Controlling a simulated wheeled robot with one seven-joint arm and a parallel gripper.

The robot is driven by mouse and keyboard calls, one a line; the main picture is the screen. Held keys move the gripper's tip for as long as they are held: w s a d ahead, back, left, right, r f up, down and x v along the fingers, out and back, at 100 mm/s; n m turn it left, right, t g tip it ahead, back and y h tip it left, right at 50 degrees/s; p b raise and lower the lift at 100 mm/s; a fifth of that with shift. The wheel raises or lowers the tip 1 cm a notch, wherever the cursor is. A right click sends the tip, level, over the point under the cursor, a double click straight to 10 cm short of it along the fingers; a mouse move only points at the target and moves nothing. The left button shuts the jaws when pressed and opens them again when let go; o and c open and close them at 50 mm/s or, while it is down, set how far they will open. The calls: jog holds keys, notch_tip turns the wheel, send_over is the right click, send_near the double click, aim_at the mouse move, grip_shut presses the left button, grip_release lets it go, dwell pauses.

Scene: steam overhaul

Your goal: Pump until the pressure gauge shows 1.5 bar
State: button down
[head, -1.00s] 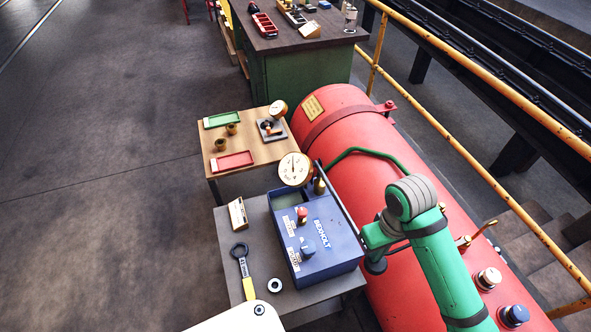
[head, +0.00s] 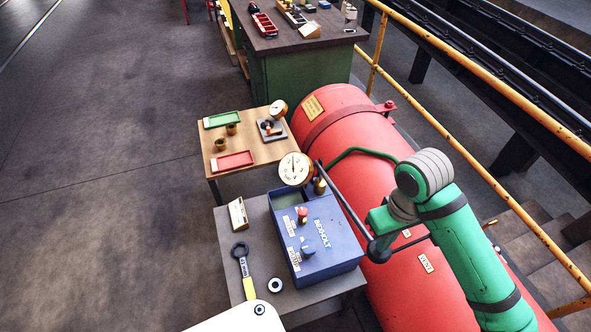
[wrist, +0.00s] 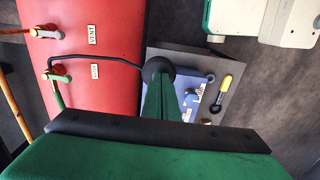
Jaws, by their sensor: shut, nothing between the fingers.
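The pump is a blue box marked BEXHOLT (head: 335,258) on a grey table, with red and blue knobs on top. A round cream pressure gauge (head: 294,169) stands at its far end; its reading is too small to tell. A long dark pump lever (head: 345,203) runs along the pump's right side to a black knob (head: 378,251), also in the wrist view (wrist: 157,67). My gripper (head: 375,234) is shut and empty, its green fingers at the knob. In the wrist view the fingers (wrist: 159,80) partly cover the knob; whether they touch it is unclear.
A red boiler (head: 345,130) lies right of the pump, with labelled taps. A wrench (head: 243,270) and a ring (head: 275,284) lie left of the pump. A wooden table (head: 225,178) with trays stands behind. A yellow railing (head: 480,65) bounds the right.

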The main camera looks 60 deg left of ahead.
jog(key=shift+f, duration=0.1)
jog(key=shift+f, duration=1.15)
jog(key=shift+w+a+r, duration=0.15)
jog(key=shift+r, duration=1.05)
jog(key=shift+r, duration=2.5)
